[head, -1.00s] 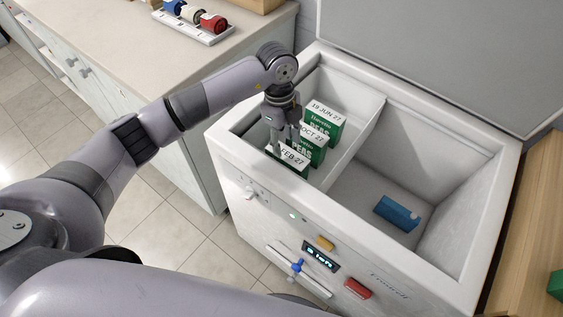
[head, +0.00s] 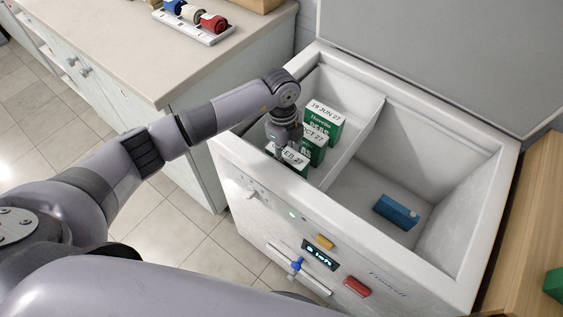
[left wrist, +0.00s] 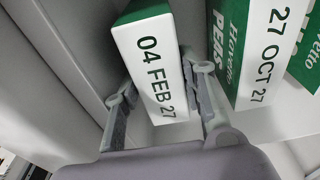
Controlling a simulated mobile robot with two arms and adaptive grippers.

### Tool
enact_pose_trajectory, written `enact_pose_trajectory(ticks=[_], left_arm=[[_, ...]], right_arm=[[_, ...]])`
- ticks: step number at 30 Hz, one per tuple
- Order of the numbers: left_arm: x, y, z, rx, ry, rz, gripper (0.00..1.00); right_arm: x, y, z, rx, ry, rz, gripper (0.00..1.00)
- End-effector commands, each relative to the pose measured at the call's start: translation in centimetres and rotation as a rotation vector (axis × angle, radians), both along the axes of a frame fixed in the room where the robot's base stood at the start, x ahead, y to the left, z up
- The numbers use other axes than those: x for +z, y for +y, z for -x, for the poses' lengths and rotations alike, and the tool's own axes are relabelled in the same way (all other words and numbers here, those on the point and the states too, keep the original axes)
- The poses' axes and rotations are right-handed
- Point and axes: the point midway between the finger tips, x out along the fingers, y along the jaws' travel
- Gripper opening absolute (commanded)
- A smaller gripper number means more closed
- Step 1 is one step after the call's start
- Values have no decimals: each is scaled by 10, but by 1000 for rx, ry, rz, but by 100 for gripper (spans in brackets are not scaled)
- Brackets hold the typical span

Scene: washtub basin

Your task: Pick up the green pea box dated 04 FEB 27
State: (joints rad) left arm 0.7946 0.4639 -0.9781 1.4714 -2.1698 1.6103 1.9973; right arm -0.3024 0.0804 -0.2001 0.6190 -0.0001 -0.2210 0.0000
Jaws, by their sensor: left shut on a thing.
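The green and white pea box dated 04 FEB 27 (left wrist: 157,75) stands in the left compartment of a white chest freezer. In the head view it is the nearest box (head: 292,155), partly covered by my left gripper (head: 279,146). In the left wrist view the fingers of the gripper (left wrist: 158,84) are on both sides of this box, shut on it. A second pea box, labelled 27 OCT 27 (left wrist: 262,50), stands beside it and also shows in the head view (head: 314,140). A third, labelled 19 JUN 27 (head: 324,118), is behind. My right gripper is not in view.
The freezer rim (head: 232,152) surrounds the boxes closely, and a divider (head: 357,140) separates the compartments. A blue pack (head: 396,212) lies in the otherwise clear right compartment. The raised lid (head: 440,60) stands behind. A counter (head: 130,50) is at left.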

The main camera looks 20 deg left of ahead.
Motion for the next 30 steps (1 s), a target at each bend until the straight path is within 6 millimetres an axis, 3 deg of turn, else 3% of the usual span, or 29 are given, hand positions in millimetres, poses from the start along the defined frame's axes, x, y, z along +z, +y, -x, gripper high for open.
enact_pose_trajectory(ticks=[10,30], left_arm=[[0,0,0,0,0,0,0],[6,0,-1,0,-2,1,0]], right_arm=[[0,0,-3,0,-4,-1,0],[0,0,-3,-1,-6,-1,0]])
